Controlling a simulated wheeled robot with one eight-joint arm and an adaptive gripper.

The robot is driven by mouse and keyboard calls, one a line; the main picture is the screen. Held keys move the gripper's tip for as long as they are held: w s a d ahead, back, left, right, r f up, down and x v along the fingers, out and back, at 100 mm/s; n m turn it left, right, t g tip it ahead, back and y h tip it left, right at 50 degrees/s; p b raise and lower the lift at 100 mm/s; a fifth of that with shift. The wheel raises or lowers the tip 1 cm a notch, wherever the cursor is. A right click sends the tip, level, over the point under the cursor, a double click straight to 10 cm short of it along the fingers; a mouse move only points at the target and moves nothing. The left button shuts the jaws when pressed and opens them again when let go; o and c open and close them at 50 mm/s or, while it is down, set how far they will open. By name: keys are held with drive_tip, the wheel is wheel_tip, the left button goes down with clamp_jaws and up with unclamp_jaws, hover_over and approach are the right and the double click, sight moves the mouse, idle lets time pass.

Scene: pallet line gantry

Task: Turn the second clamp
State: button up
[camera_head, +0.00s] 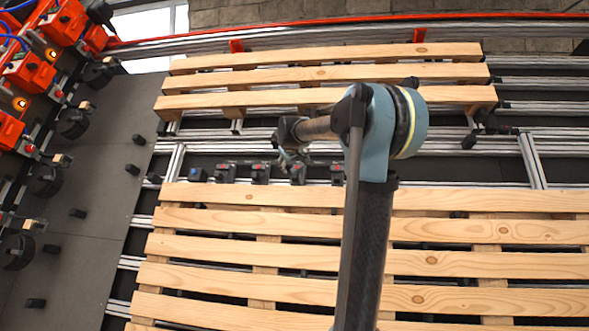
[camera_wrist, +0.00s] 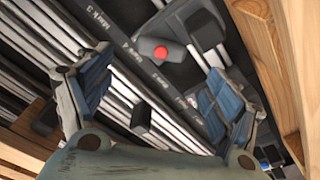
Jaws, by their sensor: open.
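A row of small dark clamps lies in the gap between the two wooden pallets in the head view; several have red tops, such as this clamp (camera_head: 260,173), and the leftmost clamp (camera_head: 197,174) has a blue top. I cannot tell which is the second. My gripper (camera_head: 290,158) is over this row, partly hiding it. In the wrist view my gripper (camera_wrist: 155,100) is open and empty, its blue-padded fingers wide apart. A dark clamp with a red button (camera_wrist: 172,46) lies beyond the fingers, apart from them, near rail labels reading "Mark 3" and "Mark 4".
The near pallet (camera_head: 240,246) and far pallet (camera_head: 300,75) flank the gap closely. Metal rails (camera_head: 535,160) run under and between them. Orange units (camera_head: 30,75) with black wheels stand at left. Pallet wood (camera_wrist: 275,70) rises close to the right finger.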

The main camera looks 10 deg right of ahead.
drive_tip(key=v, duration=0.6)
drive_tip(key=shift+s, duration=0.25)
drive_tip(key=shift+r, duration=0.1)
drive_tip(key=shift+c, duration=0.5)
drive_tip(key=shift+a, duration=0.1)
drive_tip(key=c, duration=0.4)
drive_tip(key=shift+g+h, duration=0.3)
drive_tip(key=shift+g, duration=0.2)
drive_tip(key=w+a+r, duration=0.2)
drive_tip(key=w, duration=0.1)
drive_tip(key=shift+r, duration=0.2)
drive_tip(key=c, duration=1.4)
drive_tip(key=w+a+r+g, duration=0.1)
drive_tip(key=w+a, duration=0.1)
drive_tip(key=w+a+r+m+g, duration=0.1)
drive_tip(key=a+r, duration=0.1)
drive_tip(key=shift+w+h, duration=0.4)
clamp_jaws()
drive_tip(key=w+d+f, duration=0.4)
drive_tip(key=w+f, duration=0.1)
drive_tip(key=f, duration=0.3)
drive_tip(key=shift+d+f+g, duration=0.2)
drive_tip(key=shift+d+g, duration=0.1)
drive_tip(key=shift+g, duration=0.1)
